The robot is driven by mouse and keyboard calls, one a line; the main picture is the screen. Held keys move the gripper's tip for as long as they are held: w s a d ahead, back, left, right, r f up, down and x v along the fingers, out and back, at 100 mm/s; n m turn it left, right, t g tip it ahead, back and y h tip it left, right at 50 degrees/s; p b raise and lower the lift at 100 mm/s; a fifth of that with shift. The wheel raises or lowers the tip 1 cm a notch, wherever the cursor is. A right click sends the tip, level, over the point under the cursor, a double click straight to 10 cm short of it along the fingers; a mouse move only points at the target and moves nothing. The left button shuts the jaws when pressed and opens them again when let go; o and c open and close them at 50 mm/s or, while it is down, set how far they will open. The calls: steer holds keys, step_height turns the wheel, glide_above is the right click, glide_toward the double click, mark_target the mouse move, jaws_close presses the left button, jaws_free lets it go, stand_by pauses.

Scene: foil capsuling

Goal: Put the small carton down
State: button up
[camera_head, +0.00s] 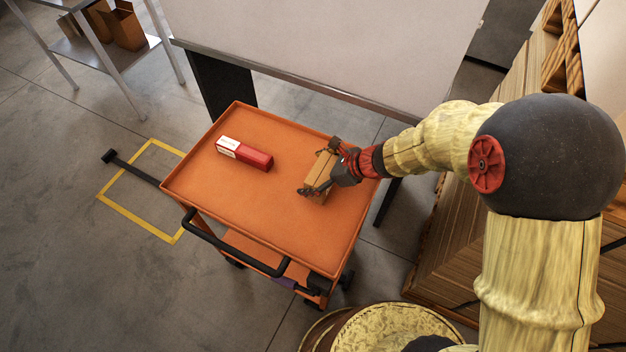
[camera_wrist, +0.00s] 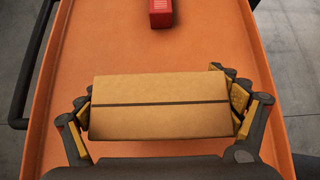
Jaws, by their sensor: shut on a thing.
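The small carton (camera_head: 322,172) is a plain brown box with a dark seam line across its face. My gripper (camera_head: 321,168) is shut on it, over the right part of the orange cart's top tray (camera_head: 225,195). In the wrist view the carton (camera_wrist: 160,106) sits between the two fingers, one at each end. Its underside is hidden, so I cannot tell whether it touches the tray.
A red and white box (camera_head: 245,153) lies on the tray to the left of the carton. The tray has a raised rim and a black handle (camera_head: 235,247). Bare tray surface lies around the boxes. A grey-topped table (camera_head: 330,45) stands behind the cart.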

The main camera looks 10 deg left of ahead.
steer(key=shift+w+f+b, duration=0.2)
steer(key=shift+f+b, duration=0.35)
steer(key=shift+f, duration=0.4)
steer(key=shift+w+f+b, duration=0.15)
steer(key=shift+f+b, duration=0.35)
steer(key=shift+f, duration=0.45)
steer(key=shift+f, duration=0.15)
steer(key=o, duration=1.1)
steer(key=shift+r, duration=0.35)
steer(key=p+v, duration=0.4)
steer(key=v, duration=0.7)
steer(key=shift+s+d+r, duration=0.15)
steer(key=shift+d+r, duration=0.1)
